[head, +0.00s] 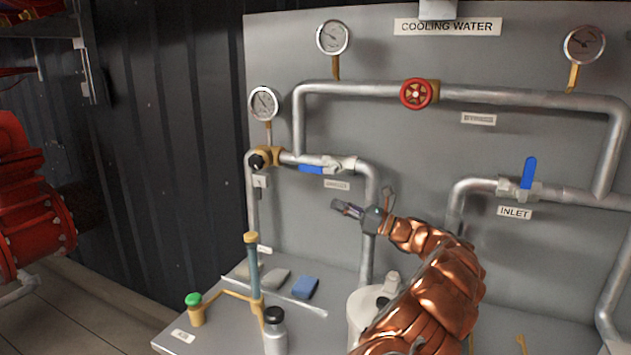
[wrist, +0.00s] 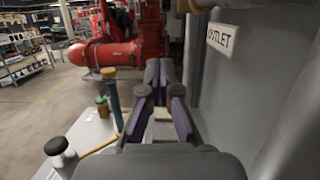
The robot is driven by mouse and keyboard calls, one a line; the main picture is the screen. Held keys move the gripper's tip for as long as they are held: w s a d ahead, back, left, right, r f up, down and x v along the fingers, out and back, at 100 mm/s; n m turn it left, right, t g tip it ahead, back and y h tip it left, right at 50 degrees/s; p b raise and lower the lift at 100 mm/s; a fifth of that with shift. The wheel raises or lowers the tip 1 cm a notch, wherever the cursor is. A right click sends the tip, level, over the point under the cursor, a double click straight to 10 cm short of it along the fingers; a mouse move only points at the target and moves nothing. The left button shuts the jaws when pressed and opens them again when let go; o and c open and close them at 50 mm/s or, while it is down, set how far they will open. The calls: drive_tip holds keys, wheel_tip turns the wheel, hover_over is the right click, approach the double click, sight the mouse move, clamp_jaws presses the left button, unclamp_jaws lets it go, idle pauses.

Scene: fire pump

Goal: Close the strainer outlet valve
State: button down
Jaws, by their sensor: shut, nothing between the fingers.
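The outlet valve has a blue lever (head: 312,169) that lies along its horizontal pipe, in the left half of the panel in the head view. The outlet label (head: 337,184) is just below it, and it also shows in the wrist view (wrist: 223,40). My gripper (head: 338,205) is below and slightly right of the lever in the head view, apart from it in the picture. Its fingers (wrist: 159,66) are shut with nothing between them, and point left along the panel. The lever cannot be made out in the wrist view.
The inlet valve's blue lever (head: 529,172) stands upright at right. A red handwheel (head: 416,94) is on the upper pipe. A vertical pipe (head: 366,255) is behind my gripper.

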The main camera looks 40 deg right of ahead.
sight(316, 169)
drive_tip(key=shift+s+d+f+m+t+h, duration=0.15)
drive_tip(key=shift+s+d+m+h, duration=0.1)
drive_tip(key=shift+d, duration=0.25)
drive_tip(key=shift+s+d+f+m+t+h, duration=0.15)
drive_tip(key=shift+d+h, duration=0.1)
drive_tip(key=shift+d, duration=0.2)
drive_tip(key=shift+w+r, duration=0.1)
drive_tip(key=w+a+r+p, duration=0.4)
drive_tip(key=w+a+r, duration=0.1)
drive_tip(key=w, duration=0.3)
drive_tip(key=shift+w+r, duration=0.15)
drive_tip(key=shift+r, duration=0.55)
drive_tip(key=shift+w+a, duration=0.1)
